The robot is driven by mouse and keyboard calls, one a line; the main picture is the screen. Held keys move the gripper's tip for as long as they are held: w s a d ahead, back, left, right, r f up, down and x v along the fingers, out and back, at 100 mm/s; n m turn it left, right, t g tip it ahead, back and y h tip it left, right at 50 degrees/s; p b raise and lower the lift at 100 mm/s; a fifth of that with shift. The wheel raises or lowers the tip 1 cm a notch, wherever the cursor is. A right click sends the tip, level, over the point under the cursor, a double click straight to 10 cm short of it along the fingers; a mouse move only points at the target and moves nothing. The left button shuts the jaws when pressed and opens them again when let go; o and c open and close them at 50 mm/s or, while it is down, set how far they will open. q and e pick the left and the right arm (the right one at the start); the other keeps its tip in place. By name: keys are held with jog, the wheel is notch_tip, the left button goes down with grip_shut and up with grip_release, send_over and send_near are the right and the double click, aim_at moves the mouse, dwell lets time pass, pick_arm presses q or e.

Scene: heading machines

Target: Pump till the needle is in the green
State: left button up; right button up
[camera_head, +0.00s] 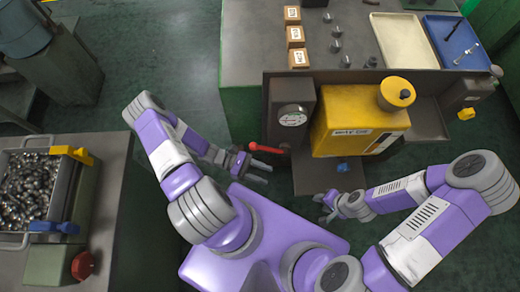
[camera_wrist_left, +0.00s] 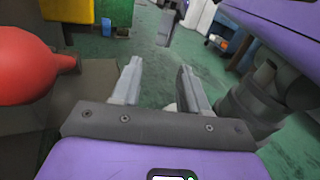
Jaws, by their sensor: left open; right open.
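The pressure gauge (camera_head: 292,116) is a round white dial on a dark housing at the bench front. Its needle is too small to read. A red-handled pump lever (camera_head: 268,148) sticks out to the left below the gauge. The red grip (camera_wrist_left: 30,66) fills the left edge of the left wrist view, beside the fingers and not between them. My left gripper (camera_head: 258,172) is open and empty, just below the red lever. Its two fingers (camera_wrist_left: 158,85) are apart in the wrist view. My right gripper (camera_head: 325,203) is open and empty, below the yellow tank.
Wooden blocks (camera_head: 295,36), a cream tray (camera_head: 404,42) and a blue tray (camera_head: 458,42) lie on the bench. A bin of metal parts (camera_head: 30,190) is at left. Green floor is open between.

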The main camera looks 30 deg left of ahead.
aim_at(260, 148)
pick_arm(q)
jog(key=w+a+n+t+b, duration=0.3)
jog(key=a+n+t, duration=0.4)
jog(key=a+t, duration=0.35)
jog(key=shift+n+t+y, duration=0.3)
jog(key=shift+n+t, duration=0.2)
jog(key=shift+t, duration=0.15)
jog(key=x, duration=0.7)
jog(key=shift+w+d, duration=0.2)
jog(key=shift+d, duration=0.1)
jog(key=shift+c, duration=0.2)
grip_shut()
